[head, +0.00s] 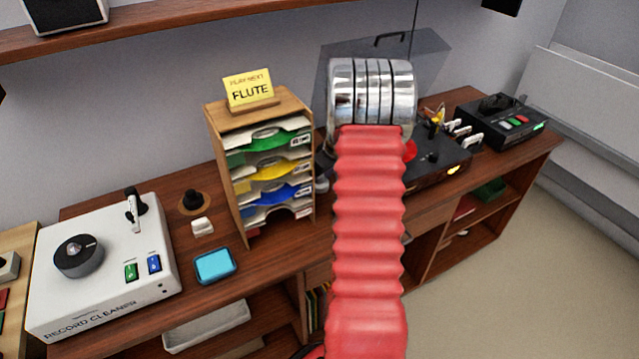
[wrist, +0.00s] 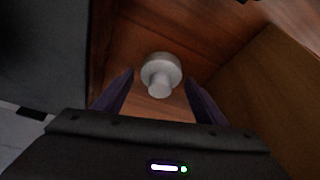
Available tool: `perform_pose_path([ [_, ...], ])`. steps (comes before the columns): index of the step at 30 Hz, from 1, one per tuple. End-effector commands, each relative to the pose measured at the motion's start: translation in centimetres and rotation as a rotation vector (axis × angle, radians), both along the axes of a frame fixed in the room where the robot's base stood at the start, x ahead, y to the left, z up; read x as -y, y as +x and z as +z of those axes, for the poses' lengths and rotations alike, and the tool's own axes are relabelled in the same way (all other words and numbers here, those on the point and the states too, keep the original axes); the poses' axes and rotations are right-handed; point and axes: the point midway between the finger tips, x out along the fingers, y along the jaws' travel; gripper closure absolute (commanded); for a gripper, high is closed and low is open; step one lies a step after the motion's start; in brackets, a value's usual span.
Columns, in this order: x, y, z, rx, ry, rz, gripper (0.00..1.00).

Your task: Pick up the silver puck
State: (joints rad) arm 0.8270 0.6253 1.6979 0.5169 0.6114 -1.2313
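The silver puck (wrist: 161,73) shows in the wrist view as a pale grey disc with a narrower knob facing the camera. It rests on a brown wooden surface. My gripper (wrist: 160,97) is open, its two dark fingers spread apart on either side of the puck's near edge. Nothing is held, and I cannot tell the exact height of the fingers above the puck. In the head view my red and silver arm hides most of that area, so the puck is not clearly visible there.
A wooden sleeve rack (head: 238,180) stands left of my arm, with a FLUTE sign (head: 248,90) on top. A lidded black turntable (head: 440,160) is to the right. A white record cleaner (head: 100,265) and blue box (head: 215,265) are further left. In the wrist view a wooden panel (wrist: 265,95) rises at right.

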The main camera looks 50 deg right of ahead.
Motion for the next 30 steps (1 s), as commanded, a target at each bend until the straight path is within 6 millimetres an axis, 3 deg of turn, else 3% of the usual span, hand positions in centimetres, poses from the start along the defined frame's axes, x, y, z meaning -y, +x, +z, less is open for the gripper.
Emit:
perform_pose_path([
  [18,0.01,0.0,0.01,0.0,0.0,0.0,0.78],
  [30,0.11,0.04,0.99,0.002,-0.003,-0.001,0.79],
])
